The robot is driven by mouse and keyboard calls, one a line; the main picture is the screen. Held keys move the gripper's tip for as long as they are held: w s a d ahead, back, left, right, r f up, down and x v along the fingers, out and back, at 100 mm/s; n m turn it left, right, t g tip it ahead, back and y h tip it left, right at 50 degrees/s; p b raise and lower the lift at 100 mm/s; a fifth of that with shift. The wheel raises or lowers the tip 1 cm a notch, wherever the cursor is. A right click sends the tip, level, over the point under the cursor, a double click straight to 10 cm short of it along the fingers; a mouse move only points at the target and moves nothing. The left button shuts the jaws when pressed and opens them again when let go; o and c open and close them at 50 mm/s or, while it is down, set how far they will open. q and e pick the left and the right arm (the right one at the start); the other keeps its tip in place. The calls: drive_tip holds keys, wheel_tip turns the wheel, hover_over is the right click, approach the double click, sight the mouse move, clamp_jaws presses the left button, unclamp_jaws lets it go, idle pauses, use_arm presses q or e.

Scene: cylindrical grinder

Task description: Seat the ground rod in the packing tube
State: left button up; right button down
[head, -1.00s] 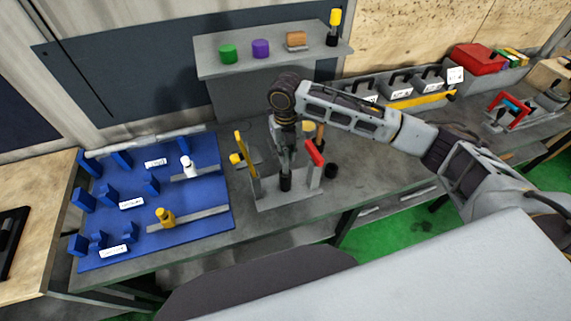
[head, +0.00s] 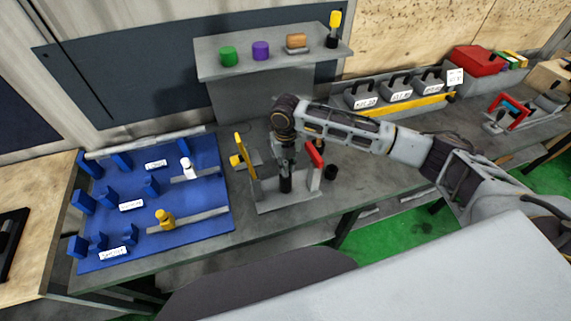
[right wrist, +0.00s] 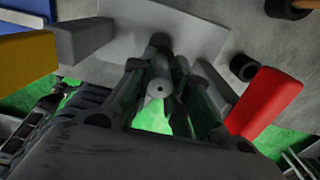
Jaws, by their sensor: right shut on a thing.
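My right gripper (head: 285,162) points down over the grey fixture plate (head: 268,204), shut on the ground rod. In the right wrist view the rod's grey end with a small centre hole (right wrist: 158,88) shows between the two fingers (right wrist: 165,98). A black upright tube (head: 286,184), which looks like the packing tube, stands on the plate directly below the gripper. It also shows in the right wrist view (right wrist: 160,42), beyond the rod and roughly in line with it. I cannot tell whether the rod's lower end is inside the tube. My left gripper is not in view.
A yellow-topped post (head: 245,157) and a red-topped post (head: 315,156) flank the gripper closely. A black cup (head: 331,172) stands right of the fixture. A blue board (head: 192,232) with holders lies left. A raised shelf (head: 270,70) stands behind.

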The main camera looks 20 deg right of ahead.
drive_tip(key=shift+f, duration=0.65)
idle(0.4)
drive_tip(key=c, duration=1.3)
unclamp_jaws()
drive_tip(key=shift+c, duration=0.2)
drive_tip(key=shift+r, duration=0.1)
drive_tip(key=shift+r, duration=0.55)
wheel_tip(320, 180, up, 12)
drive_tip(key=b, duration=0.2)
drive_tip(key=shift+s+f, duration=0.1)
drive_tip(key=shift+f, duration=0.05)
